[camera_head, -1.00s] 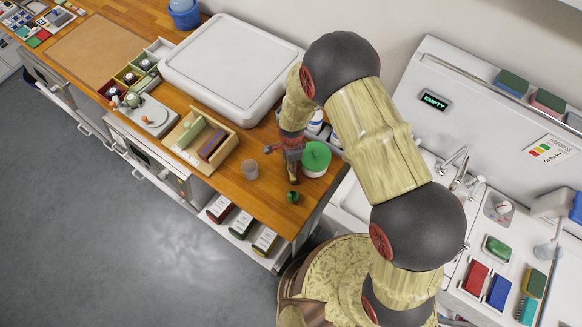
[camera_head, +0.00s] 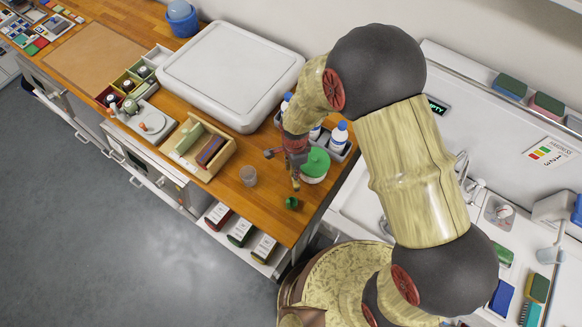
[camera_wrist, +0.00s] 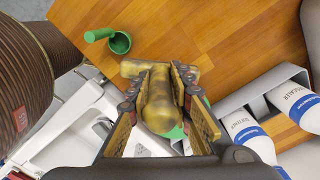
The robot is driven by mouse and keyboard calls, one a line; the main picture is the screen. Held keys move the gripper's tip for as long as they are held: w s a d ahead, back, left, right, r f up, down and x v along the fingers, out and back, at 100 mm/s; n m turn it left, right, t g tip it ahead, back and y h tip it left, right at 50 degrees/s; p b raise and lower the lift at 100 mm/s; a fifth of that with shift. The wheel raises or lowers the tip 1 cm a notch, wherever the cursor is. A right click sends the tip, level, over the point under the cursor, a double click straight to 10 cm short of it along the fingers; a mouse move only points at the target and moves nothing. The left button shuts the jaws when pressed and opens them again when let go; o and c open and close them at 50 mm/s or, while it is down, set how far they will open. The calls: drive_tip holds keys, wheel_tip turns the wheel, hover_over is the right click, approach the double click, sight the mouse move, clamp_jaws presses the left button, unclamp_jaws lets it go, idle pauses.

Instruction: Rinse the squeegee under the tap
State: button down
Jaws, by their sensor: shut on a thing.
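My gripper (camera_wrist: 163,88) is shut on a brown-gold T-shaped thing (camera_wrist: 160,106), which looks like the squeegee. In the wrist view its thick stem lies between the fingers and its crossbar is beyond the fingertips. In the head view my gripper (camera_head: 296,172) is over the right end of the wooden counter, beside a white pot with a green lid (camera_head: 315,164). Whether the held thing touches the counter I cannot tell. The tap (camera_head: 461,165) stands at the back of the white sink unit (camera_head: 352,203), partly hidden by my arm.
A grey caddy (camera_head: 346,150) holds white bottles with blue caps. A wooden box (camera_head: 222,162) is further left. Sponges and brushes lie right of the sink.

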drive_tip(key=s+d+r+b, duration=0.1)
drive_tip(key=s+d+r, duration=0.4)
drive_tip(key=s, duration=0.4)
drive_tip(key=shift+r, duration=0.35)
drive_tip(key=shift+s, duration=0.2)
